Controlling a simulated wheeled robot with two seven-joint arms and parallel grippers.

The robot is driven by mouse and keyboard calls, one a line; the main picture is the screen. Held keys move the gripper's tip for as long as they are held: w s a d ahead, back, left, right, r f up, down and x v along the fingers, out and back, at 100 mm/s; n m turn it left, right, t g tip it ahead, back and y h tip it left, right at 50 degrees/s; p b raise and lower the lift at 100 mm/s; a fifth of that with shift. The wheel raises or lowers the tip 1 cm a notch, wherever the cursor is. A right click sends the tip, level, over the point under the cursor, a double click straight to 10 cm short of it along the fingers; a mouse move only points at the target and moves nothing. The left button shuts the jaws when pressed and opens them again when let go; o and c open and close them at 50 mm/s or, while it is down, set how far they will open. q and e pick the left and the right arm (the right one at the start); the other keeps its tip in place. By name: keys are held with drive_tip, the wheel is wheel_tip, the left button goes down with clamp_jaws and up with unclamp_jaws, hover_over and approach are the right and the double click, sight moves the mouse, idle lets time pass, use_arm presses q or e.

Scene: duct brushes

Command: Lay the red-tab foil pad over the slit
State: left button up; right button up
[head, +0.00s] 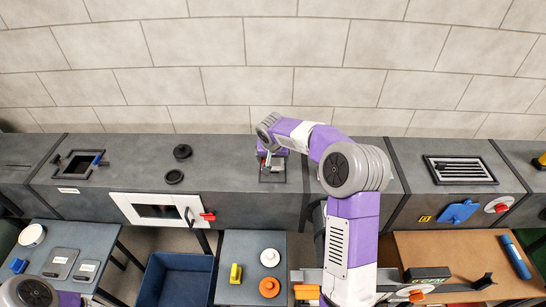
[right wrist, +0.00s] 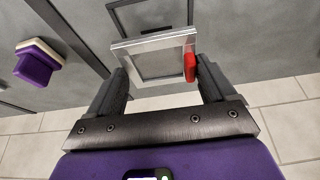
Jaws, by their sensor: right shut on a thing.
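The foil pad (right wrist: 158,66) is a square silver frame with a grey middle and a red tab (right wrist: 190,66) on its right side in the right wrist view. My right gripper (right wrist: 162,84) is shut on it, a finger at each side. In the head view my right gripper (head: 272,159) is over a dark-rimmed frame (head: 272,179) on top of the duct, and hides much of it. Part of a dark-rimmed frame (right wrist: 124,28) also shows beyond the pad in the right wrist view. The slit itself I cannot make out clearly. My left gripper is out of view.
The grey duct (head: 230,167) runs along the tiled wall. Two black caps (head: 182,152) stand on it, left of my right gripper. A white framed window (head: 127,207) is on its front. A blue bin (head: 178,260) and tables stand in front.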

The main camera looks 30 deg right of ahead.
sight(273, 165)
drive_tip(key=shift+f+b, duration=2)
drive_tip(key=shift+f, duration=0.4)
drive_tip(key=o, duration=1)
drive_tip(key=shift+v, duration=3.85)
